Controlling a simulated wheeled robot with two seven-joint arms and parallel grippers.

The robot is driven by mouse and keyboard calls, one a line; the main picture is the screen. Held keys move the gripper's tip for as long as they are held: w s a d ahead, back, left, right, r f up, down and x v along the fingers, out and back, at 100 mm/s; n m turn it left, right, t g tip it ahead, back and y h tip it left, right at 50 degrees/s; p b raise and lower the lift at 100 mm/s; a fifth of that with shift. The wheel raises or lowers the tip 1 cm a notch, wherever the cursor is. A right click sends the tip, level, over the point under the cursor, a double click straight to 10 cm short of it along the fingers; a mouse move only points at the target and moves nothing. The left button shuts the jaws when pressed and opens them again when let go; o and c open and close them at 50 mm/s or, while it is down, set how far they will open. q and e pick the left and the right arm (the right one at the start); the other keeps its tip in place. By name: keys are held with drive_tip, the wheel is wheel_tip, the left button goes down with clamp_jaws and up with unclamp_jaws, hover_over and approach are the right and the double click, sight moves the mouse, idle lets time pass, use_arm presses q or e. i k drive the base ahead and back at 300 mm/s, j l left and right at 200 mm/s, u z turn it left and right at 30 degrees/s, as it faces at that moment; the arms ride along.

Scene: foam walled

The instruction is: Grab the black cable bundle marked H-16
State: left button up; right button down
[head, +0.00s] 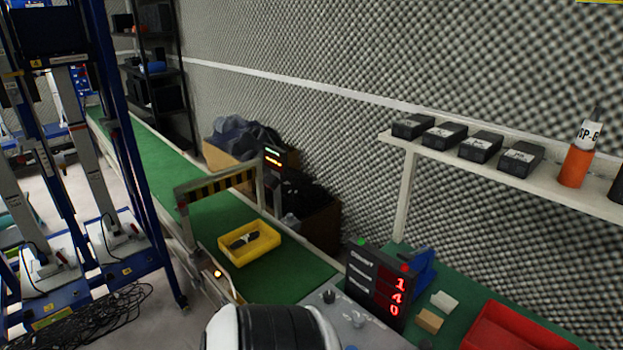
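I cannot make out any H-16 mark. A yellow tray (263,250) on the green conveyor holds a small dark item (243,240) with a pale patch; I cannot tell whether it is a cable bundle. Loose black cables (95,318) lie tangled on the floor at the lower left, with no label that I can see. A dark heap (300,195) fills a brown box behind the conveyor; its contents are unclear. A white and black part of my own arm shows at the bottom edge. Neither of my grippers is in view.
A striped gate (218,186) spans the green conveyor (160,160). A digit display (378,284) and a red bin (515,330) stand on the bench. A wall shelf (440,150) carries several labelled black boxes and an orange bottle (577,163). A blue frame stands left.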

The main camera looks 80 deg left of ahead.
sight(247, 239)
drive_tip(key=u, duration=2.95)
drive_tip(key=i+j, duration=0.5)
drive_tip(key=j, duration=0.15)
drive_tip(key=i+j, duration=1)
drive_tip(key=j, duration=0.25)
